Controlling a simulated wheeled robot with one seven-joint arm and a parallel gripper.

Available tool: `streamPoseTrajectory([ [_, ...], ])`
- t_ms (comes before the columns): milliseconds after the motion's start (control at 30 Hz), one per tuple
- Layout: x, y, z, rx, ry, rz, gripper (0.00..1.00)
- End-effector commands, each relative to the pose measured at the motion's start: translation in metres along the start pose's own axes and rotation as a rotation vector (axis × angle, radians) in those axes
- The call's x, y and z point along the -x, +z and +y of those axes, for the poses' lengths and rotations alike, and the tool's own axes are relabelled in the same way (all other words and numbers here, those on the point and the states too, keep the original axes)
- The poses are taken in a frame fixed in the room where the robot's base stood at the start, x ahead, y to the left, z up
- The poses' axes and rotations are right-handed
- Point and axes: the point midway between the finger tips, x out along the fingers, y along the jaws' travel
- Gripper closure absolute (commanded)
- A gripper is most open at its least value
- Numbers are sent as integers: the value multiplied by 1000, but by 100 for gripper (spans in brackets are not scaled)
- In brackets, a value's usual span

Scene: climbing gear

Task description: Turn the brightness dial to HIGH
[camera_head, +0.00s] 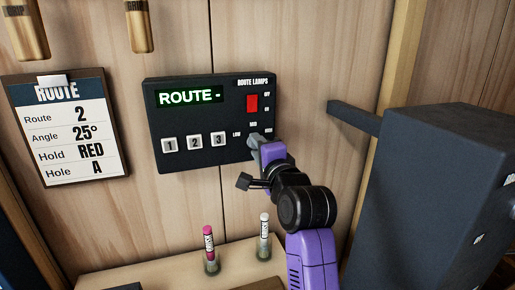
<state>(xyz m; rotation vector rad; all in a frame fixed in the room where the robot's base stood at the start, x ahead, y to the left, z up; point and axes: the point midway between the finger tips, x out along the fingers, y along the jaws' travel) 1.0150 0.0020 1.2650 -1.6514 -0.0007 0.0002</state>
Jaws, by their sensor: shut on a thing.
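The dark control panel (190,132) hangs on the wooden wall, with a green display reading "ROUTE -", buttons 1, 2 and 3, and a red switch (252,103) under "ROUTE LAMPS". The brightness dial sits at the panel's lower right, largely hidden behind my gripper (257,142). The labels LOW, MED and what looks like HIGH show around it. My gripper reaches up from the lower right and is shut on the dial at the panel face. Which way the dial points cannot be told.
A route card (68,128) on a clipboard hangs left, reading Route 2, Angle 25°, Hold RED, Hole A. A large dark box (435,190) with a bar stands close on the right. Pink (208,242) and white (264,230) marker-like sticks stand on the ledge below.

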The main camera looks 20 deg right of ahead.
Motion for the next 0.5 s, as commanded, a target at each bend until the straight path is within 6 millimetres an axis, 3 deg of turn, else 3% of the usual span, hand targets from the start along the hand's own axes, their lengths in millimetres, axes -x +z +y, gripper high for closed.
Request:
streamPoseTrajectory([
  [500, 0, 0, 0, -441, 0, 1, 100],
])
